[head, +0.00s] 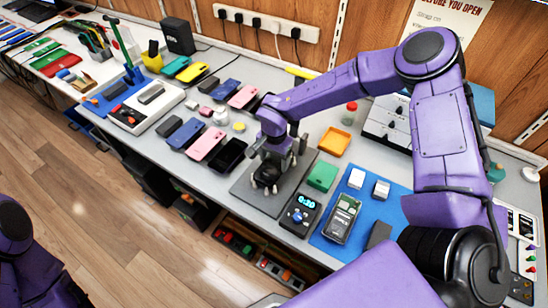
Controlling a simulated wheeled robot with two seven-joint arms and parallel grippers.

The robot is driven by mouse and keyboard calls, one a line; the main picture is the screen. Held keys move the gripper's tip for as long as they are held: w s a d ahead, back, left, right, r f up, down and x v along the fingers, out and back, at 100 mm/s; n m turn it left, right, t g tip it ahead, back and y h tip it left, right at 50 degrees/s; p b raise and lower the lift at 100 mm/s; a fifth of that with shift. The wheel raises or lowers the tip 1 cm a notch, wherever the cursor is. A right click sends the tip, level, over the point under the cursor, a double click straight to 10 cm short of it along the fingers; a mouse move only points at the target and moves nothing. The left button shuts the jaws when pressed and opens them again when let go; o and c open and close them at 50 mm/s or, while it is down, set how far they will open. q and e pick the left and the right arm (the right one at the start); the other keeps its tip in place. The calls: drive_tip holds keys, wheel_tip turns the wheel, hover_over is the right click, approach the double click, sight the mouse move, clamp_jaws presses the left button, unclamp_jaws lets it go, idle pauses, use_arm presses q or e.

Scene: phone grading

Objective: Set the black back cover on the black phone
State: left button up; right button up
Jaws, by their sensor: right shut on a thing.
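My right gripper (268,175) points down at the dark grey pad (252,199) near the table's front edge. It is shut on a small dark thing, mostly hidden by the fingers. I cannot tell whether this is the black back cover, or whether it touches the pad. A black phone (230,155) lies just left of the pad, at the end of a row of phones. A dark phone-like device (342,217) with a green inside lies on the blue mat (325,244). My left arm shows at the lower left; its gripper is out of view.
A timer (300,214) and a green tray (322,175) stand right of the pad. An orange tray (334,142) is behind. A pink phone (207,144) and a blue phone (186,133) lie left. White blocks (381,189) sit on the mat.

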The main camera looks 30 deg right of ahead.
drive_tip(key=shift+r+p, duration=0.1)
drive_tip(key=shift+p, duration=0.25)
drive_tip(key=shift+f, duration=0.35)
idle(0.7)
drive_tip(key=shift+f, duration=0.1)
idle(0.4)
drive_tip(key=o, duration=1.1)
drive_tip(key=shift+p, duration=0.3)
wheel_tip(320, 180, up, 8)
drive_tip(key=p, duration=0.8)
idle(0.7)
